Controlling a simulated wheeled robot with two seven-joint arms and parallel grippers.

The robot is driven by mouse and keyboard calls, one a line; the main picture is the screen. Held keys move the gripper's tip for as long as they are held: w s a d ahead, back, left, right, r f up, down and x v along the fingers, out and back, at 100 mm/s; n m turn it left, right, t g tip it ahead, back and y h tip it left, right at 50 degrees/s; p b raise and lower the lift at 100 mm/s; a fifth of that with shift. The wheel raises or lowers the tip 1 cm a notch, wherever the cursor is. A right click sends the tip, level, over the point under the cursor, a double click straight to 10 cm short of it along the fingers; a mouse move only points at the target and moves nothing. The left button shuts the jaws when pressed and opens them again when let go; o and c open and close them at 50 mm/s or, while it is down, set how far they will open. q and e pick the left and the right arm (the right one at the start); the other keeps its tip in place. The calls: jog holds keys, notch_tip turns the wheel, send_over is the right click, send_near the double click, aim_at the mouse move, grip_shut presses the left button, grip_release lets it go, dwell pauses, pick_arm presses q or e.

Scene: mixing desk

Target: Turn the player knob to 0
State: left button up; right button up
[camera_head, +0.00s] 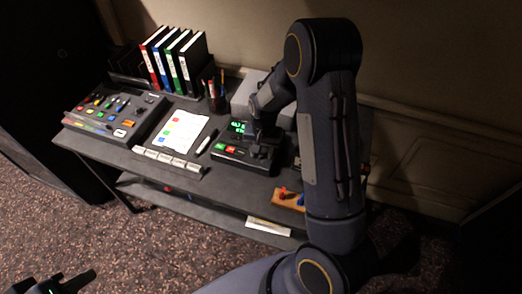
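The player (230,158) is a black box on the right part of the desk, with a green lit display (238,127) and green and red buttons on its front. My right gripper (260,143) points down over the right side of the player, at its top face. The knob is not clearly seen; the gripper covers that spot. I cannot tell whether its fingers are apart or closed, or touch anything. My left gripper (66,283) is low at the bottom left corner, partly cut off, away from the desk and with nothing visible in it.
A mixing console (118,118) with coloured buttons stands at the left of the desk. A paper sheet (184,131), a marker (207,142) and a row of white labels lie in the middle. Several binders (174,60) and a pen cup (217,102) stand behind. A grey box is behind the player.

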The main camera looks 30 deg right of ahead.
jog(key=shift+c, duration=0.2)
grip_shut()
dwell(0.3)
